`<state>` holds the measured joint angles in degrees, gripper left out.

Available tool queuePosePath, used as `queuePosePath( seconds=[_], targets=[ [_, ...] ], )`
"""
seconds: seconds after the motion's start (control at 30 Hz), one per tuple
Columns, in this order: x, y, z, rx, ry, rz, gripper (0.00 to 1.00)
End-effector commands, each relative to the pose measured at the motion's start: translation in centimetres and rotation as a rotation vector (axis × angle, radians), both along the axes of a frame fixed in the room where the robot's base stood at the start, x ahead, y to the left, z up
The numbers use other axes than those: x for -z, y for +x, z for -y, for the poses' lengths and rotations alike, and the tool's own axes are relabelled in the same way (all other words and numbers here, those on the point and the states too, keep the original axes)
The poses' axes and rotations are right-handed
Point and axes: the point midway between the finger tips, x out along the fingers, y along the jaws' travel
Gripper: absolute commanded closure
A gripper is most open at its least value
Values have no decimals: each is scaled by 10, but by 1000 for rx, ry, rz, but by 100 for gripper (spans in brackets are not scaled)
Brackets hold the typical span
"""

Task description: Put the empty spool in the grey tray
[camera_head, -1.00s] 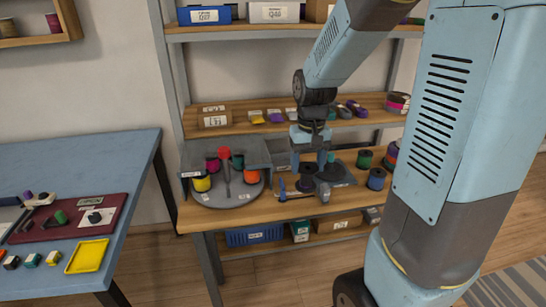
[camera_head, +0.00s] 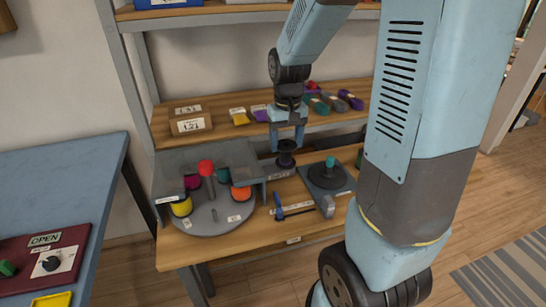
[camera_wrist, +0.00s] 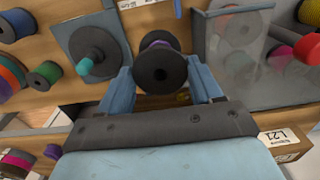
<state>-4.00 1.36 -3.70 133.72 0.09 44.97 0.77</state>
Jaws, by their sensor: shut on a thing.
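My gripper (camera_head: 287,128) is shut on a black empty spool (camera_head: 286,147), held upright over the wooden bench. The spool also shows between my fingers in the wrist view (camera_wrist: 160,70).
A grey turntable (camera_head: 208,228) with a red-topped post and coloured spools stands left of the spool. A dark plate with a teal-topped spindle (camera_head: 330,161) is to the right. A blue-handled tool (camera_head: 279,205) lies in front. A shelf (camera_head: 225,131) with boxes runs behind.

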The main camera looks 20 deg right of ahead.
Motion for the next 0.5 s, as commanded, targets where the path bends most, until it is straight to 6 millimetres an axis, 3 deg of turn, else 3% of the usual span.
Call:
queuePosePath(
  seconds=[0.5],
  targets=[
    [45, 80, 1, -10, 0, -4, 65]
  ],
)
